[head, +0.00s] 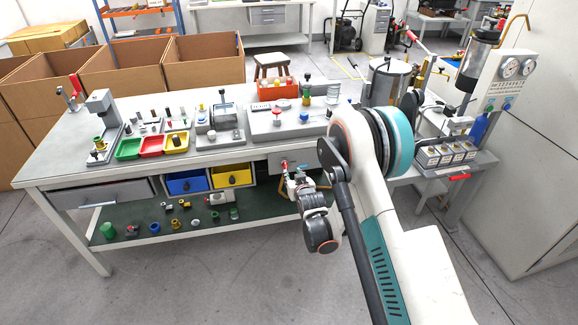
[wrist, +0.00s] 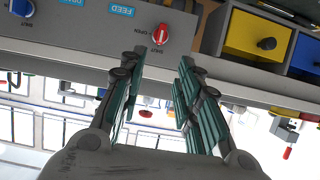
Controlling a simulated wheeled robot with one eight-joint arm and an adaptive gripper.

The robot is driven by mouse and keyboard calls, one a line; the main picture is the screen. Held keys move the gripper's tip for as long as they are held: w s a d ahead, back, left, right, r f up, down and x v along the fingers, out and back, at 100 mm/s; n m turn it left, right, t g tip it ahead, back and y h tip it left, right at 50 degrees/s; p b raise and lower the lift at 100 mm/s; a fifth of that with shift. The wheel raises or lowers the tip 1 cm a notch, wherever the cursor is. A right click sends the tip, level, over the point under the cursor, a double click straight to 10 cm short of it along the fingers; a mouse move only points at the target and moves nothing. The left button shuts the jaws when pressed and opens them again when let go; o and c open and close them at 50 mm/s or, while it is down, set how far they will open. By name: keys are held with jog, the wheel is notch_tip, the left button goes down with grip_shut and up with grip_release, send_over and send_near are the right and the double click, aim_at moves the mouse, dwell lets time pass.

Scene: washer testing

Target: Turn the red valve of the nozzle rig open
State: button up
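The red valve (wrist: 160,34) is a small red knob with a pale pointer line on a grey panel (wrist: 85,30) in the wrist view. "SHUT" and "OPEN" marks stand by it; the picture is upside down. My gripper (wrist: 161,62) is open, with one finger to each side of the valve's line. The fingertips are just short of the knob, and I see no contact.
A blue knob (wrist: 22,8) and a blue "FEED" label (wrist: 121,11) share the panel. A yellow bin (head: 231,175) and a blue bin (head: 187,183) are beside it. The bench top (head: 70,158) overhangs, and a green lower shelf (head: 260,205) lies below.

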aim_at(286, 165)
jog(key=b+x, duration=0.4)
jog(key=x, duration=0.8)
jog(key=shift+x, duration=0.9)
jog(key=shift+r, duration=0.1)
grip_shut()
